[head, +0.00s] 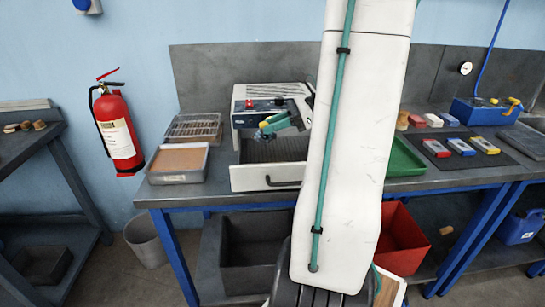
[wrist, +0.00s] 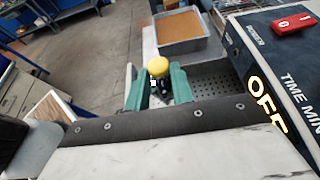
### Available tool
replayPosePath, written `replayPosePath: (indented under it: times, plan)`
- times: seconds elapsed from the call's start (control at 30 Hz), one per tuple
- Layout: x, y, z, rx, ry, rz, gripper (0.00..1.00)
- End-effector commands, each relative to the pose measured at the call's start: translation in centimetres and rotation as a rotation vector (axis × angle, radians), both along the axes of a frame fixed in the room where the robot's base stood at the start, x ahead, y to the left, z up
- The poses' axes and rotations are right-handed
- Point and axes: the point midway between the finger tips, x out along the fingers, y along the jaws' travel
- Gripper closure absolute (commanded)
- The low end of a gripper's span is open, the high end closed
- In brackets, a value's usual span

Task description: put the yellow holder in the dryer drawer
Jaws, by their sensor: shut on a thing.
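My gripper (head: 272,125) has green fingers and is shut on the yellow holder (head: 264,124), in front of the dryer (head: 250,97). In the wrist view the holder (wrist: 158,66) shows its round yellow top and a dark lower part between the fingertips (wrist: 158,88). The dryer drawer (head: 250,181) is pulled open below the gripper; its perforated floor (wrist: 217,82) shows in the wrist view. The holder appears to be above the drawer; I cannot tell the exact height. The dryer's display reads OFF in the wrist view.
A tray with a brown fill (head: 178,161) and a rack tray (head: 193,128) stand left of the drawer. A green tray (head: 404,159) stands to the right, partly behind my arm. Coloured blocks lie on a dark mat (head: 485,160). A fire extinguisher (head: 118,130) hangs on the wall.

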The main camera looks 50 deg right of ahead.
Motion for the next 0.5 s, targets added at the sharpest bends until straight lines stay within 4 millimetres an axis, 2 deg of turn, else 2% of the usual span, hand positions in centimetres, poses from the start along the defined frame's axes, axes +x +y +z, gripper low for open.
replayPosePath:
  times: [0.3,0.5]
  plan:
    - [-0.5,-0.7,-5.3,0.005,0.002,-0.015,1.00]
    - [-0.6,-0.8,-6.8,0.004,0.001,-0.018,1.00]
